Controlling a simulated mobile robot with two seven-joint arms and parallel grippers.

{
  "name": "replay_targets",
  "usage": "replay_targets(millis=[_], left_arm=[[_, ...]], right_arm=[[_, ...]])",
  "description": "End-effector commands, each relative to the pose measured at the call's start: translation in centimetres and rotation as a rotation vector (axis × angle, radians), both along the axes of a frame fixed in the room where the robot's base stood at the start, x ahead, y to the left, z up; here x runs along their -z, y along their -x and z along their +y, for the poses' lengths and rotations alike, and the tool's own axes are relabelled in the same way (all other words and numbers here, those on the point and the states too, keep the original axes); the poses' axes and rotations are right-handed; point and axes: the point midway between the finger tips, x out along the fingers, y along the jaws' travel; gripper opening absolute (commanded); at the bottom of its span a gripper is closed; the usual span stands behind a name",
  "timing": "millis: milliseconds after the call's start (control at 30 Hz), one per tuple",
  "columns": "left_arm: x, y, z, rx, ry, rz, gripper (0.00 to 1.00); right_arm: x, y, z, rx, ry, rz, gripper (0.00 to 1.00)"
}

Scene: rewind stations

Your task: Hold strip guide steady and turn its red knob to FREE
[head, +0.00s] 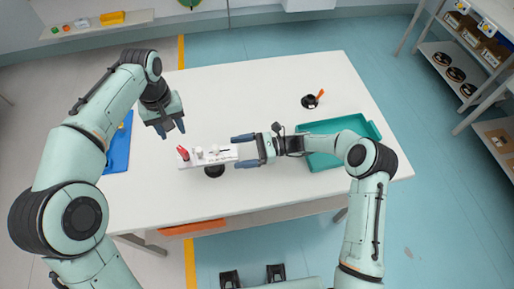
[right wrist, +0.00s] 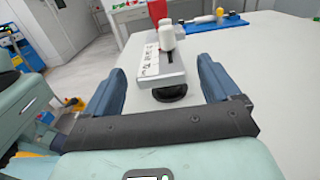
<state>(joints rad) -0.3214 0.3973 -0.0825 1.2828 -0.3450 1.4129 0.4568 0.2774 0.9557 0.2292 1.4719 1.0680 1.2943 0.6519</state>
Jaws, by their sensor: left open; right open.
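The strip guide (head: 222,155) is a pale bar on a round black base, standing on the white table. Its red knob (head: 183,153) is at the bar's left end, with small white parts beside it. In the right wrist view the strip guide (right wrist: 158,70) lies ahead between my fingers, with the red knob (right wrist: 157,10) at its far end. My right gripper (head: 246,149) is open at the guide's right end; I cannot tell whether it touches. My left gripper (head: 172,129) is open, pointing down, above and left of the red knob. The FREE marking is too small to read.
A teal tray (head: 318,161) lies right of the guide, under my right arm. A black item with an orange part (head: 311,100) stands behind it. A blue mat (head: 118,150) lies at the table's left edge. The table's back middle is clear.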

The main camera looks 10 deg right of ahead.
Motion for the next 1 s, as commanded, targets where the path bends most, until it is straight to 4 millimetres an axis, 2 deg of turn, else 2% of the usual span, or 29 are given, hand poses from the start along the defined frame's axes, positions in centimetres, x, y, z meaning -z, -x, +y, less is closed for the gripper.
replay_targets(millis=[100,300,667,700,733,900,1000], left_arm=[[0.0,0.0,0.0,0.000,0.000,0.000,0.43],[0.0,0.0,0.0,0.000,0.000,0.000,0.43],[0.0,0.0,0.0,0.000,0.000,0.000,0.43],[0.0,0.0,0.0,0.000,0.000,0.000,0.43],[0.0,0.0,0.0,0.000,0.000,0.000,0.43],[0.0,0.0,0.0,0.000,0.000,0.000,0.43],[0.0,0.0,0.0,-0.007,0.000,0.000,0.41]], right_arm=[[0.0,0.1,2.1,-0.002,-0.001,0.000,0.89],[0.0,0.1,4.3,0.000,-0.001,0.000,0.89],[0.0,0.1,4.8,0.000,0.000,-0.001,0.89],[0.0,0.1,4.8,0.000,0.000,-0.001,0.86],[0.0,0.1,4.8,0.000,0.000,-0.001,0.76],[0.0,0.1,4.8,0.000,0.000,-0.001,0.21],[0.0,0.1,4.8,0.000,0.000,-0.001,0.19]])
